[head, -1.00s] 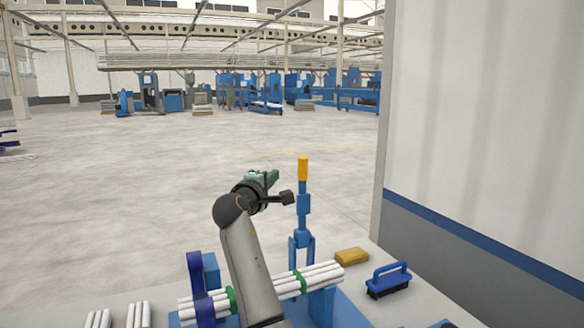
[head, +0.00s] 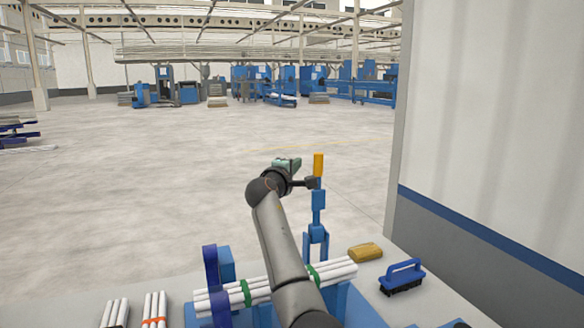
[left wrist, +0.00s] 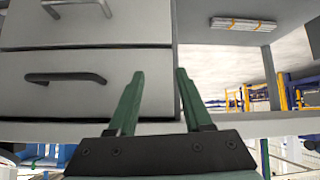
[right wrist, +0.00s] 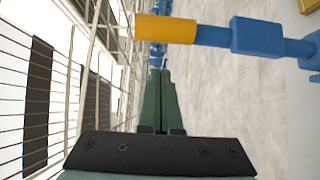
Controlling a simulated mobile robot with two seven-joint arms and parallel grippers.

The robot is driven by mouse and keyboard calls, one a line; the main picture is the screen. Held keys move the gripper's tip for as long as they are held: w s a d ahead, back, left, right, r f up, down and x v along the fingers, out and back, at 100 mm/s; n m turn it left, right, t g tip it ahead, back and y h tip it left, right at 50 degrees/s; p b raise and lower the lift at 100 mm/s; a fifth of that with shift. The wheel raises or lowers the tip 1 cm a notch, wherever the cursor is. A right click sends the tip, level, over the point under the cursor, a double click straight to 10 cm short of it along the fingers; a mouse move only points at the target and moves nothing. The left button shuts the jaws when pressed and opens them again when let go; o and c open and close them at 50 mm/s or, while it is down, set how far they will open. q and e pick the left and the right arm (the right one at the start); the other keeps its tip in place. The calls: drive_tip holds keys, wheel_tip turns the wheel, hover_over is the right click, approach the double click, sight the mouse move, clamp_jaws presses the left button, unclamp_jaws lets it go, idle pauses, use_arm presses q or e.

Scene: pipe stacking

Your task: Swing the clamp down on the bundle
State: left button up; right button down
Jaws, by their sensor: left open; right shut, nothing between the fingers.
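The clamp's lever stands upright, with a yellow handle (head: 318,165) on top and a blue lower part (head: 318,212). It rises behind the bundle of white pipes (head: 338,272), which has green bands and lies in a blue fixture (head: 350,304). My right arm hides the bundle's middle. My right gripper (head: 290,163) is shut and empty, left of the handle. In the right wrist view its fingers (right wrist: 158,85) point up the picture towards the yellow handle (right wrist: 165,28); contact is unclear. My left gripper (left wrist: 155,75) is open and empty, in front of grey drawers.
A yellow block (head: 366,252) and a blue-handled brush (head: 402,277) lie on the table right of the bundle. Pipe bundles, one with an orange band (head: 154,312), lie at front left. A wall (head: 490,130) rises at right. Drawers (left wrist: 90,85) fill the left wrist view's left half.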

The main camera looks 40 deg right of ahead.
drive_tip(key=shift+s+d+p, duration=0.5)
drive_tip(key=shift+d, duration=0.2)
drive_tip(key=shift+s+d+p, duration=0.45)
drive_tip(key=shift+d+p, duration=0.05)
drive_tip(key=shift+d, duration=0.15)
